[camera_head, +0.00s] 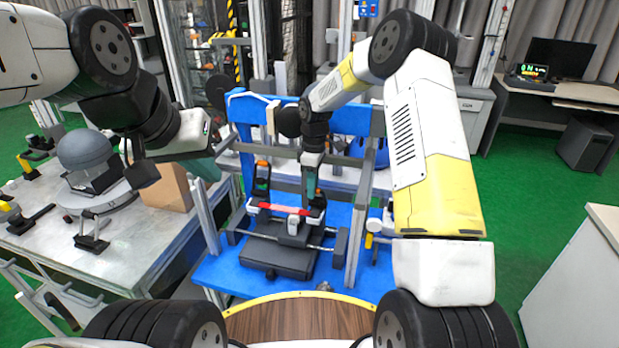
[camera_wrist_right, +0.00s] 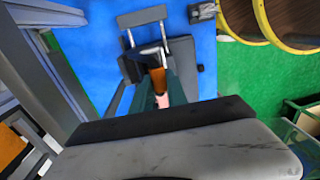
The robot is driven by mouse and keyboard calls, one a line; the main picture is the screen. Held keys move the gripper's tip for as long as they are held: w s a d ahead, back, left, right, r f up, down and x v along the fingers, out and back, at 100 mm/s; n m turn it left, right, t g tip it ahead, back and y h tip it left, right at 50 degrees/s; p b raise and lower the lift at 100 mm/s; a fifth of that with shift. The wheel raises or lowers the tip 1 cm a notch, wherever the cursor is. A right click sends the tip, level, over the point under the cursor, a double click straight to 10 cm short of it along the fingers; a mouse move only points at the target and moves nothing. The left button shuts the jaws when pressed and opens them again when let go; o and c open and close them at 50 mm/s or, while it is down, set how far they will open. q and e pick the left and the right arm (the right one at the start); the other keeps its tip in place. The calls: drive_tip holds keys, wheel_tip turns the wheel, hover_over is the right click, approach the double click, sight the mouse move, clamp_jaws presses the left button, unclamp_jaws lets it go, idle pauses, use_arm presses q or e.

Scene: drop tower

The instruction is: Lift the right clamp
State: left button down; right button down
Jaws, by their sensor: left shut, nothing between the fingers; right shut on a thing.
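The left clamp (camera_head: 261,181), dark with an orange top, stands upright on the left of the black fixture (camera_head: 277,256). The right clamp (camera_head: 317,204) is at the fixture's right side, largely covered by my right gripper (camera_head: 311,184). That gripper reaches down from above and is shut on the right clamp. In the right wrist view, the clamp's orange part (camera_wrist_right: 157,78) shows at the teal fingertips (camera_wrist_right: 155,98). A red strip (camera_head: 284,209) lies across the fixture between the clamps. My left gripper (camera_head: 207,170) is shut and empty, left of the frame and away from both clamps.
Grey frame posts (camera_head: 357,225) stand close on both sides of the fixture, with a crossbar behind. The blue base (camera_head: 225,273) is clear around the fixture's front. A left table (camera_head: 120,245) holds a grey dome (camera_head: 84,149) and a cardboard box (camera_head: 167,187).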

sight(314, 201)
drive_tip(key=shift+d+f, duration=0.25)
drive_tip(key=shift+d, duration=0.1)
drive_tip(key=c, duration=1.3)
unclamp_jaws()
drive_tip(key=shift+a+r, duration=0.1)
drive_tip(key=shift+a, duration=0.05)
drive_tip(key=shift+r, duration=0.25)
wheel_tip(314, 201, up, 7)
drive_tip(key=shift+w, duration=0.4)
drive_tip(key=shift+r, duration=0.1)
drive_tip(key=shift+c, duration=0.4)
